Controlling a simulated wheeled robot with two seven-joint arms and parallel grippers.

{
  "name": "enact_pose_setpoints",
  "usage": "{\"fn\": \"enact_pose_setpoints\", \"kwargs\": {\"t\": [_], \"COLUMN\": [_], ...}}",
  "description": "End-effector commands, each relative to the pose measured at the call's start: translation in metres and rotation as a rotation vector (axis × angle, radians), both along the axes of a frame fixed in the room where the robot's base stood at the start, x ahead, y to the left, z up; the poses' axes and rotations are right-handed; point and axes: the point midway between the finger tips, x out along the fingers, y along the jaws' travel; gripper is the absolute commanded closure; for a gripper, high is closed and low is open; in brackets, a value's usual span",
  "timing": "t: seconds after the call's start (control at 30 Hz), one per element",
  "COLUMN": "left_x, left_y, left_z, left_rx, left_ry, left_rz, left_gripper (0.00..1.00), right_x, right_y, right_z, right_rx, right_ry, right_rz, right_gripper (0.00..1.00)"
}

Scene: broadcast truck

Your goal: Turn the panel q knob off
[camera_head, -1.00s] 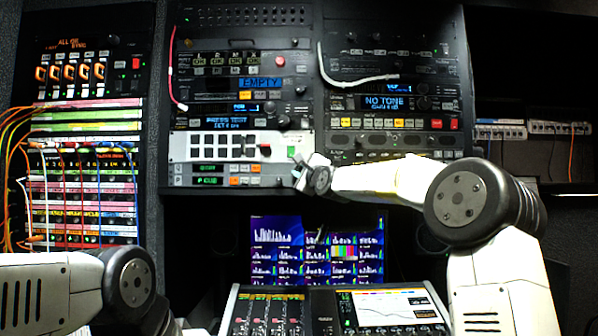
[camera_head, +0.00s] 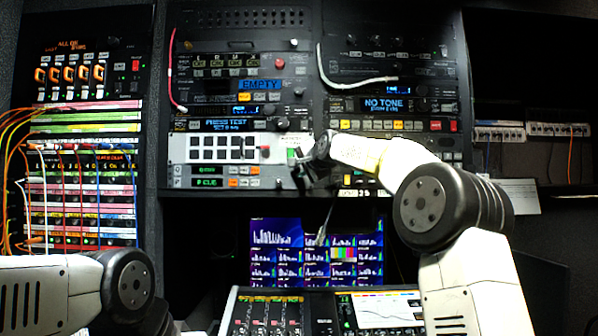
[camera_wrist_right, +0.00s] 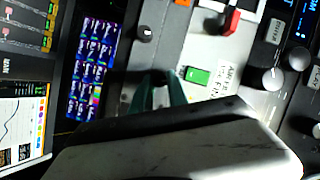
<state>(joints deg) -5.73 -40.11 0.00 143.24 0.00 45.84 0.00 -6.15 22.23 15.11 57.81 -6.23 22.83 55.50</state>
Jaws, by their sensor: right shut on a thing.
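The Q panel (camera_head: 208,170) is a thin strip with a green display and orange and white buttons, low in the middle rack. A similar P strip (camera_head: 208,183) lies just below it. My right gripper (camera_head: 302,174) is at the right end of these strips. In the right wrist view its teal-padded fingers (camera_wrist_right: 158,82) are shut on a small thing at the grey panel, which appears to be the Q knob. The fingers hide that knob, so its setting cannot be seen. A small black knob (camera_wrist_right: 147,33) beside the fingers is free. My left gripper is out of view.
A green button (camera_wrist_right: 197,75) and a red lever (camera_wrist_right: 229,20) are close to the fingers. Larger round knobs (camera_wrist_right: 272,78) are on the neighbouring unit.

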Motion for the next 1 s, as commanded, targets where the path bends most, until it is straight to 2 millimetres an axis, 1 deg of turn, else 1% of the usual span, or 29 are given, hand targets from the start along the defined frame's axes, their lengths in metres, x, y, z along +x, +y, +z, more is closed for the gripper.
{"fn": "enact_pose_setpoints", "kwargs": {"t": [0.03,1.0], "left_x": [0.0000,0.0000], "left_y": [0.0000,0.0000], "left_z": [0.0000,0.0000], "left_rx": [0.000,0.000], "left_ry": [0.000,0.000], "left_rz": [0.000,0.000], "left_gripper": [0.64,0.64], "right_x": [-0.0003,0.0003], "right_y": [0.0025,0.0081], "right_z": [0.0010,0.0027], "right_rx": [-0.046,-0.966], "right_ry": [-0.001,0.001], "right_rz": [0.003,0.003], "right_gripper": [1.00,1.00]}}
